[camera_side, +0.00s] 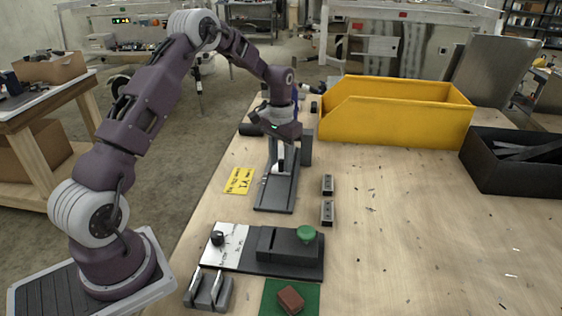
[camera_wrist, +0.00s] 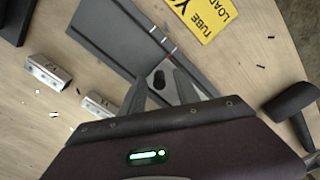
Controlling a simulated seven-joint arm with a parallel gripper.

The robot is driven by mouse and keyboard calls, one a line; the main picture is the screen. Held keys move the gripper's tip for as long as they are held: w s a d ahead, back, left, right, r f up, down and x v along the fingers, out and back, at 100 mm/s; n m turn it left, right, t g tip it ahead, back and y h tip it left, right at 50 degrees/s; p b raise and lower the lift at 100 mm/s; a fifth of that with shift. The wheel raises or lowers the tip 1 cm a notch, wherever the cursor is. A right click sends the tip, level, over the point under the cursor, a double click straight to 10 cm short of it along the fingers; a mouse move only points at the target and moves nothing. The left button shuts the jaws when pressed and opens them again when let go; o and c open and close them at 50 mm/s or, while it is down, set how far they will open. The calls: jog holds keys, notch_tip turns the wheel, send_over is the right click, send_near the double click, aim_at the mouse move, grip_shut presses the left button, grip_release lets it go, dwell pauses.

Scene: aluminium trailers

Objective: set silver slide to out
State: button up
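A dark grey fixture (camera_side: 276,194) lies lengthwise on the bench, below my gripper (camera_side: 280,160). It also shows in the wrist view (camera_wrist: 98,30), with thin light marks across it. A silver strip on it (camera_wrist: 187,92), which looks like the silver slide, is partly hidden by my fingers. A dark oval knob (camera_wrist: 158,80) stands at its end. My gripper (camera_wrist: 159,80) is open, its fingertips apart on either side of the knob. I cannot tell whether they touch it.
A yellow label (camera_side: 239,181) lies left of the fixture. Two small metal blocks (camera_side: 327,185) (camera_side: 326,213) lie to its right. A green-button box (camera_side: 290,245) is in front. A yellow bin (camera_side: 400,112) and a black bin (camera_side: 515,165) stand behind. The right bench is mostly clear.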

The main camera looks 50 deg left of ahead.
jog(key=shift+f, duration=0.35)
grip_shut()
dwell(1.2)
